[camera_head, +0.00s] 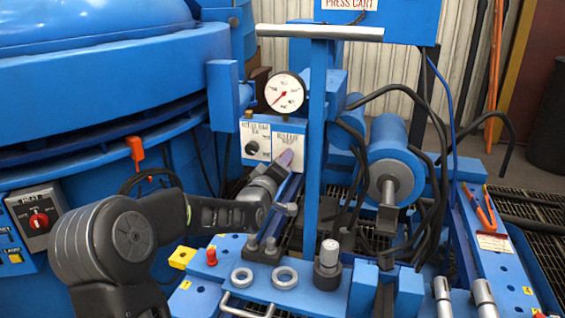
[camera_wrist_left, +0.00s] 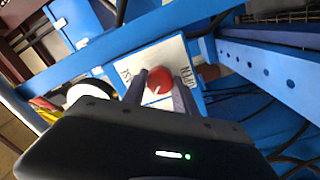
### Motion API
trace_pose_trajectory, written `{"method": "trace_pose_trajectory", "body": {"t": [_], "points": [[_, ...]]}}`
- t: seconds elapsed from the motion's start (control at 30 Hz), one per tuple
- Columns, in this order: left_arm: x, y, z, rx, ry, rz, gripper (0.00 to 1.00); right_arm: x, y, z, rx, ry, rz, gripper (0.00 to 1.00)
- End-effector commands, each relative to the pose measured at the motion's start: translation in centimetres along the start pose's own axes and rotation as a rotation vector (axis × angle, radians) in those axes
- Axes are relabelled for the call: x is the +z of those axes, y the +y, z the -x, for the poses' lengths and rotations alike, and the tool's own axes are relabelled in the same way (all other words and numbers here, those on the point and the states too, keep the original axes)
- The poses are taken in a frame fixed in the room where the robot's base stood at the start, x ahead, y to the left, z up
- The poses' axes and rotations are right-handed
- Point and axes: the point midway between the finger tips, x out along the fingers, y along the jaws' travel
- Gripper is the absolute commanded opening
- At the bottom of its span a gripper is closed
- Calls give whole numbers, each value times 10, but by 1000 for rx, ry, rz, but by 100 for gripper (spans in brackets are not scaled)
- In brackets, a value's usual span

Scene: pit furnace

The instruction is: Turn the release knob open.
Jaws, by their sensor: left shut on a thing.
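The release knob (camera_wrist_left: 160,80) is round and red with a white pointer line, on a white plate (camera_wrist_left: 190,62) with lettering on both sides; the right-hand word looks like OPEN. The pointer slants toward the lower left in the left wrist view. My left gripper (camera_wrist_left: 160,90) is shut on the knob, one finger on each side of it. In the head view the left gripper (camera_head: 284,160) reaches the white plate (camera_head: 289,138) below the gauge, and its fingers hide the knob. My right gripper is not in view.
A second white plate with a black knob (camera_head: 252,147) sits just left. A round gauge (camera_head: 284,92) is above, and a blue post (camera_head: 315,130) stands close on the right. Rings (camera_head: 285,278) and a cylinder (camera_head: 328,265) stand on the blue deck below.

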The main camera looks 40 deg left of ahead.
Motion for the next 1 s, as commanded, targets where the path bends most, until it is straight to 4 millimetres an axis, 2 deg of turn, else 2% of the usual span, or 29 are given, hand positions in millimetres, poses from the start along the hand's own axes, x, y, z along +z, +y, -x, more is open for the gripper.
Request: {"method": "trace_pose_trajectory", "body": {"t": [0.47, 1.0], "points": [[2, -2, 0, 4, 16, 450, 0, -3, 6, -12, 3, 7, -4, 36], [4, -3, 0, 7, 34, 948, 0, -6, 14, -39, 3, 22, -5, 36]]}}
